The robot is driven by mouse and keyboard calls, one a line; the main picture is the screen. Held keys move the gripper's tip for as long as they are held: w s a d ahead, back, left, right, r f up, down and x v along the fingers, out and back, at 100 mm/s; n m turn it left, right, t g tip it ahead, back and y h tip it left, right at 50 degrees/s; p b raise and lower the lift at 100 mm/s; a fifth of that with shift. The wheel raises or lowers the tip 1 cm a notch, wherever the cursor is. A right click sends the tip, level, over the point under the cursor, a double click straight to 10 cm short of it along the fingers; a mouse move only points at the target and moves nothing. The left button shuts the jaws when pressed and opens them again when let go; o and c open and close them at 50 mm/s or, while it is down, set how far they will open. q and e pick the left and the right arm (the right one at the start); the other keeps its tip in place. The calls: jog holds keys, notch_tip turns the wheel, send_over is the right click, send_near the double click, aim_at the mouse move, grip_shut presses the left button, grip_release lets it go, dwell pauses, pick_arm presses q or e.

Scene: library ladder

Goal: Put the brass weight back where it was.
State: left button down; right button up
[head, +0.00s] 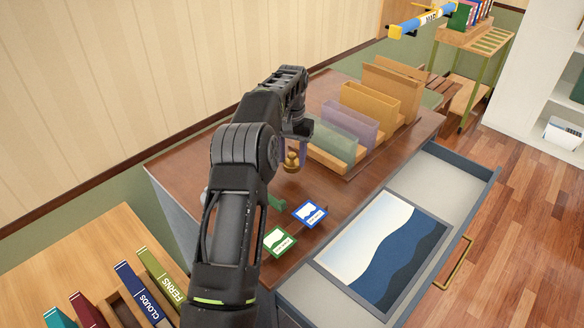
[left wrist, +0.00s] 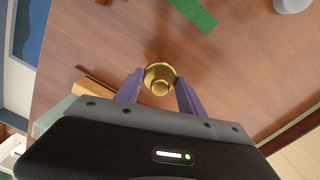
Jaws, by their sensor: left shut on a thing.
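The brass weight (left wrist: 160,78) is between the purple fingers of my left gripper (left wrist: 157,92) in the left wrist view. In the head view the small brass weight (head: 292,160) shows just below the left gripper (head: 298,153), over the brown desktop (head: 185,165). The left gripper is shut on it. I cannot tell whether the weight touches the desktop. My right gripper is in neither view.
A file rack with colored dividers (head: 369,103) stands right of the gripper. A blue card (head: 309,214) and a green card (head: 278,241) lie in front. An open drawer (head: 478,172) holds a blue-and-white picture (head: 385,250). Books (head: 138,294) stand at lower left.

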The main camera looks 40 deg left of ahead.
aim_at(292, 166)
pick_arm(q)
notch_tip(292, 166, down, 4)
jog(key=shift+r+p, duration=0.25)
jog(key=shift+p, duration=0.2)
jog(key=shift+f, duration=0.1)
jog(key=shift+f, duration=0.2)
jog(key=c, duration=0.7)
grip_release()
